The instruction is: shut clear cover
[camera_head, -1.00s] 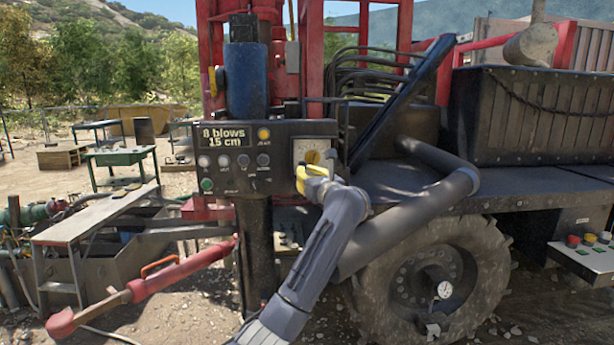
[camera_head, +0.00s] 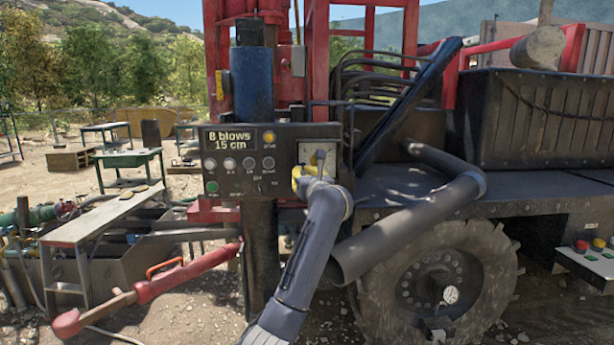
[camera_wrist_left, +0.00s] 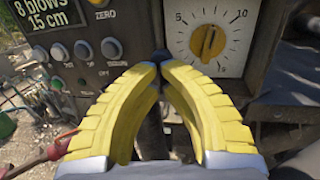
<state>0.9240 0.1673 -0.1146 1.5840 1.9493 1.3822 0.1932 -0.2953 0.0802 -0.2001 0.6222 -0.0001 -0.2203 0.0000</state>
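The dial plate (camera_head: 318,148) is pale and sits at the right end of the dark control panel (camera_head: 240,180). In the left wrist view it is a white dial (camera_wrist_left: 213,35) with numbers and a yellow knob. I cannot make out the clear cover or its position for sure. My left gripper (camera_head: 300,176) has yellow fingers, just below and left of the dial in the head view. In the left wrist view its fingertips (camera_wrist_left: 160,66) nearly meet, below and left of the dial; nothing clearly held shows between them. My right gripper is not in view.
The panel's display reads "8 blows 15 cm", above several round buttons. A thick dark bent pipe (camera_head: 400,225) runs right of my left arm, over a large wheel (camera_head: 440,285). A red-handled lever (camera_head: 165,285) sticks out at lower left.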

